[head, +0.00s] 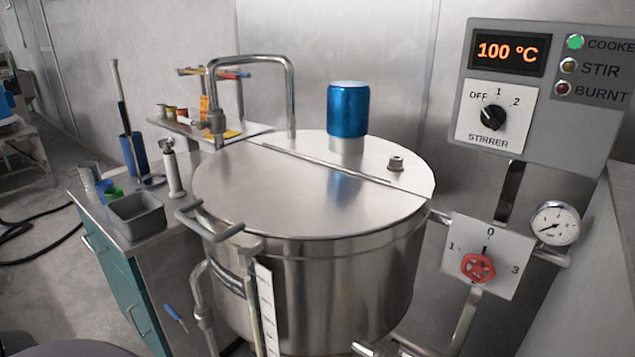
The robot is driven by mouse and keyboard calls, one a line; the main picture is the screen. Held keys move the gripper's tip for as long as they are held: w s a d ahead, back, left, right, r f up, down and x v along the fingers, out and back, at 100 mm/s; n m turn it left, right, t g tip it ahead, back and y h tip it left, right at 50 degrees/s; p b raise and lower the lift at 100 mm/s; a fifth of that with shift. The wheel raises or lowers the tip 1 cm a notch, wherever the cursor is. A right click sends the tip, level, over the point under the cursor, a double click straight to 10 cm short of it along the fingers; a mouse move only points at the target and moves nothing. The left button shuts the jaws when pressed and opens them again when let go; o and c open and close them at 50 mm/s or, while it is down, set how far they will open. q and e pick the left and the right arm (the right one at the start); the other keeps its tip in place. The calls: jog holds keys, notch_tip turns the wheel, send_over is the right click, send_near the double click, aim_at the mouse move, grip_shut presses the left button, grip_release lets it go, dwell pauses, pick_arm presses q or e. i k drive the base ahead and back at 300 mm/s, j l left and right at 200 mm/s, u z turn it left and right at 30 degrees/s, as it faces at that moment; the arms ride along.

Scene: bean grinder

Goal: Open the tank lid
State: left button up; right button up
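A large steel tank (335,285) stands in the middle of the head view. Its flat steel lid (280,190) lies level over the front part of the tank top and looks shut. A bar-shaped handle (208,221) sticks out at the lid's left front edge. A long straight hinge strip (325,164) runs across the top between the lid and the fixed rear part. A blue cylinder (348,110) and a small steel knob (396,163) sit on that rear part. Neither of my grippers shows in the view. The inside of the tank is hidden.
A bent steel pipe (252,60) arches over the tank's back left. A control panel (548,90) reads 100 °C, with a green lamp lit. A red valve wheel (477,267) and a gauge (555,223) are at right. A cluttered cabinet (120,290) stands at left.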

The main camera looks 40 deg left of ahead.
aim_at(247, 187)
jog(key=k+j+u, duration=0.1)
jog(key=j+u, duration=0.2)
jog(key=l+u, duration=0.1)
jog(key=u, duration=0.35)
jog(key=l+u, duration=0.1)
jog(key=u, duration=0.35)
jog(key=l+u, duration=0.1)
jog(key=u, duration=0.35)
